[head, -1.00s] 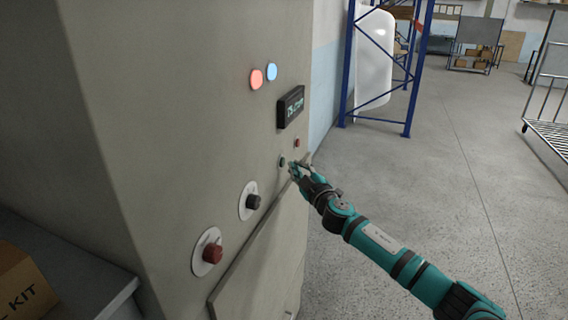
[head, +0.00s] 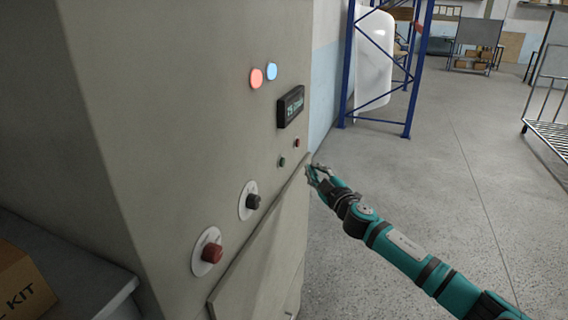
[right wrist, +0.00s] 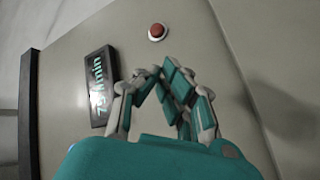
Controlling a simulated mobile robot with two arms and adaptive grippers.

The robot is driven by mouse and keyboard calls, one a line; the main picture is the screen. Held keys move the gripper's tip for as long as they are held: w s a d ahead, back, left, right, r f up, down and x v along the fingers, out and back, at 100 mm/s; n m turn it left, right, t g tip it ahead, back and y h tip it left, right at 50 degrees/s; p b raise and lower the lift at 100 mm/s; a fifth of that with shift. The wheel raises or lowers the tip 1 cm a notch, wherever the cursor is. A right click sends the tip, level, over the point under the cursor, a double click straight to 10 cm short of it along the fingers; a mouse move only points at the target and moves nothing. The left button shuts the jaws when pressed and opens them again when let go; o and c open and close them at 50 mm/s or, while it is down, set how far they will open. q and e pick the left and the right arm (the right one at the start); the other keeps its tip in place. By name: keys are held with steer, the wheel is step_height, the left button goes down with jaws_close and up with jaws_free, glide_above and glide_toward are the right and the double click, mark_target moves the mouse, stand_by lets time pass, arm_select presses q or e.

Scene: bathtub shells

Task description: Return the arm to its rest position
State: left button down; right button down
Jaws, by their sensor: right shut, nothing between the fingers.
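My right arm (head: 400,246) is teal and black and comes in from the lower right in the head view. Its gripper (head: 312,170) is shut and empty, just right of the grey machine panel (head: 200,130) and apart from the small green button (head: 282,162). In the right wrist view the gripper's fingers (right wrist: 165,75) come together in front of the panel, below a red button (right wrist: 157,32) and right of a lit display (right wrist: 100,85). My left gripper is in neither view.
The panel carries a black knob (head: 253,202), a red knob (head: 212,253) and two lit lamps, one red (head: 256,78) and one blue (head: 271,71). A blue rack (head: 410,95) and a wire cart (head: 550,125) stand behind. The floor (head: 450,180) to the right is clear.

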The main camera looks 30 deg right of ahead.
stand_by(0.4)
